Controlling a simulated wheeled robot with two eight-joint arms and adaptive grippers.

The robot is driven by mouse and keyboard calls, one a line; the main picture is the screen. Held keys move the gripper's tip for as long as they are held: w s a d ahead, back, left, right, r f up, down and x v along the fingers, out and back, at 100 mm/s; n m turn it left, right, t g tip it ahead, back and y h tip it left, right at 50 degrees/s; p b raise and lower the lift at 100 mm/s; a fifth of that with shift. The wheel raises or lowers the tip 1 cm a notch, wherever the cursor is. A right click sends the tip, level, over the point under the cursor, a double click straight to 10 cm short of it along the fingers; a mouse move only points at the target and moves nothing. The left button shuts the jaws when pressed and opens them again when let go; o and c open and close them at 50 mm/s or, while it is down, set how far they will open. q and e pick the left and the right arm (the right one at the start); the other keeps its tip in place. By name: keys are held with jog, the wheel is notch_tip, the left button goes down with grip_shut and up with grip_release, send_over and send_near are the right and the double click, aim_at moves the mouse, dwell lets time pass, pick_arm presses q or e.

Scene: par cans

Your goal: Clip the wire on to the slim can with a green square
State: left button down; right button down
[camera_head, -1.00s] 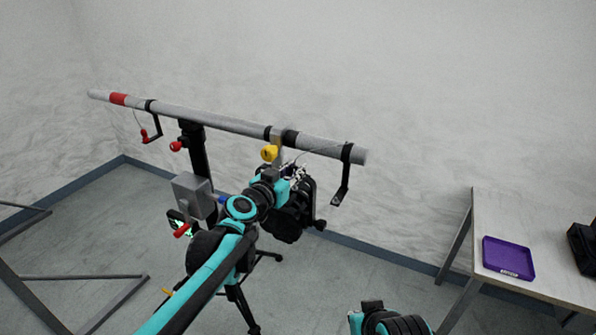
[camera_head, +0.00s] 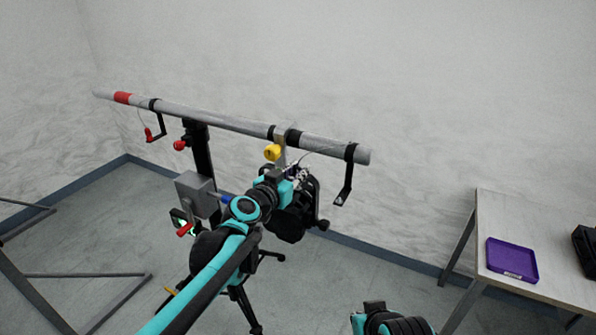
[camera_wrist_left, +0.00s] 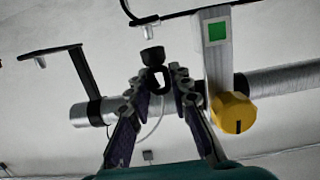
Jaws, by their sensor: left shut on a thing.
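My left gripper (camera_head: 298,172) is up at the grey pole, between the yellow knob and the pole's right end. In the left wrist view its two fingers (camera_wrist_left: 159,85) close around a small dark ring-like clip (camera_wrist_left: 157,77). A thin pale wire (camera_wrist_left: 158,122) loops down beside the fingers; it seems to run to that clip. A green square (camera_wrist_left: 217,31) sits on a pale upright bracket just right of the fingertips. The body of the slim can is hard to make out; a black body (camera_head: 292,222) shows partly behind my wrist. My right gripper's fingers are not visible.
The pole (camera_head: 230,122) spans the stand, with a yellow knob (camera_head: 272,152) and a black hanging bracket (camera_head: 345,182) near its right end. A table (camera_head: 540,220) at right holds a purple tray (camera_head: 511,260).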

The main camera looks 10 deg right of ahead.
pick_arm(q)
jog(key=shift+f+b, duration=0.6)
jog(key=shift+f, duration=0.45)
dwell(1.1)
dwell(0.3)
jog(key=c, duration=1.3)
grip_release()
jog(key=v, duration=1.2)
